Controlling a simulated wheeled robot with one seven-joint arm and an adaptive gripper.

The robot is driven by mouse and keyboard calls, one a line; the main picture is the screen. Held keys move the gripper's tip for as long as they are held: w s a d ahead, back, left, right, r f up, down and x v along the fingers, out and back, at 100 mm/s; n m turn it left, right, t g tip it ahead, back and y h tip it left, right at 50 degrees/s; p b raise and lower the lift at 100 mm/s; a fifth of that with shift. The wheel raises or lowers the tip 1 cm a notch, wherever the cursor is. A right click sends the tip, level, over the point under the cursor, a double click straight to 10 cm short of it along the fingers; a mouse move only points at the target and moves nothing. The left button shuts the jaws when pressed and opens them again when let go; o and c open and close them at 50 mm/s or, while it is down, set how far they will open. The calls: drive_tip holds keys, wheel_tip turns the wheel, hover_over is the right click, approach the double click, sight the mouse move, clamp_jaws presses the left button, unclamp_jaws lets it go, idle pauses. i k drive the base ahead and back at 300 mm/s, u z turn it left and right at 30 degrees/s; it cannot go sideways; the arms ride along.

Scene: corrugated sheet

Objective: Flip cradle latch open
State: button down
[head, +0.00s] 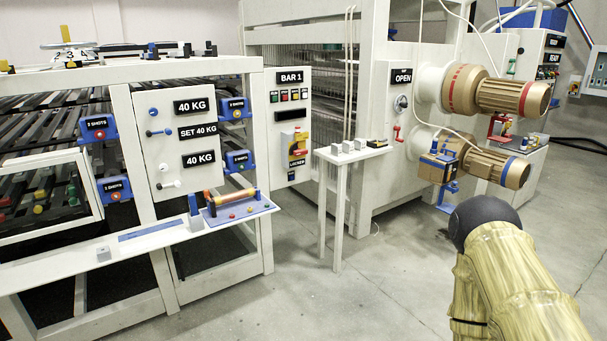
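No part is labelled as the cradle latch, and I cannot tell which part it is. A blue cradle-like holder (243,212) stands on the white ledge at left, with an orange-yellow roller (231,197) lying across it. A blue bracket (440,166) sits by the lower tan motor (490,166) at right, and a red bracket (501,126) sits below the upper tan motor (512,97). Whether any latch on these is open or shut is too small to tell. My arm, tan with a dark rounded joint, shows at lower right. My gripper is not in view.
A white frame machine with a control panel (174,140) and a white ledge (90,258) fills the left. A narrow white stand (340,200) with small grey blocks is in the middle. A cabinet labelled OPEN (400,130) stands behind it. The grey floor (340,300) in front is clear.

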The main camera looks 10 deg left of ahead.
sight(206, 192)
drive_tip(key=u, duration=0.65)
drive_tip(key=i, duration=1.55)
drive_tip(key=u, duration=0.65)
